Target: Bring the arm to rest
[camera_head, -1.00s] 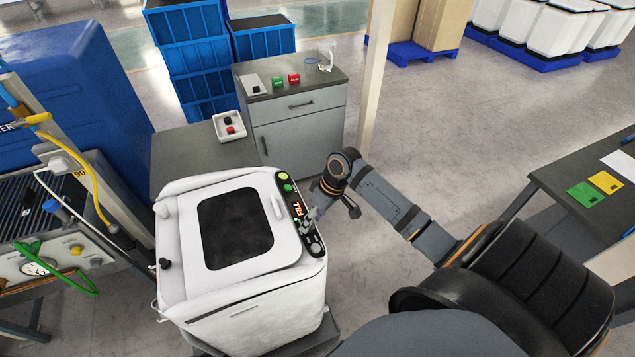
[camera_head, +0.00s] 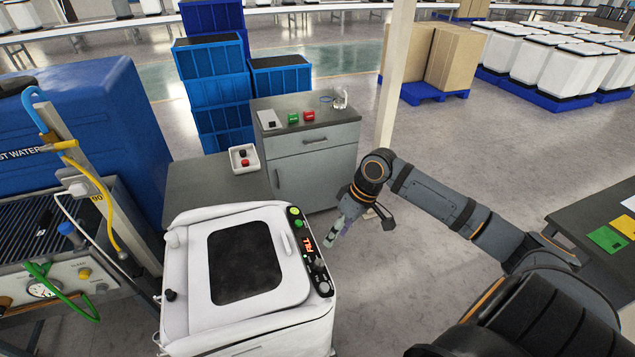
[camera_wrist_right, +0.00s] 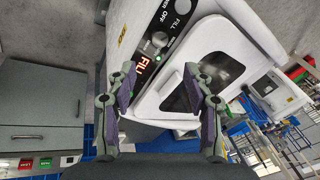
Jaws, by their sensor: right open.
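My right gripper (camera_head: 340,226) is open and empty in the head view. It hangs in the air just right of the white machine's control strip, apart from it. In the right wrist view its two fingers (camera_wrist_right: 160,95) are spread, with the machine's panel behind them. The white machine (camera_head: 185,265) has a dark window in its lid. Its panel (camera_head: 308,245) carries green buttons, a lit red display and a knob; the display also shows in the right wrist view (camera_wrist_right: 140,72). My right arm reaches in from the lower right. My left gripper is not in view.
A grey cabinet (camera_head: 320,165) with green and red items stands behind the machine. Blue crates (camera_head: 222,130) are stacked farther back. A hose rig (camera_head: 70,250) stands at the left. A dark table (camera_head: 590,215) is at the right. Floor between cabinet and table is clear.

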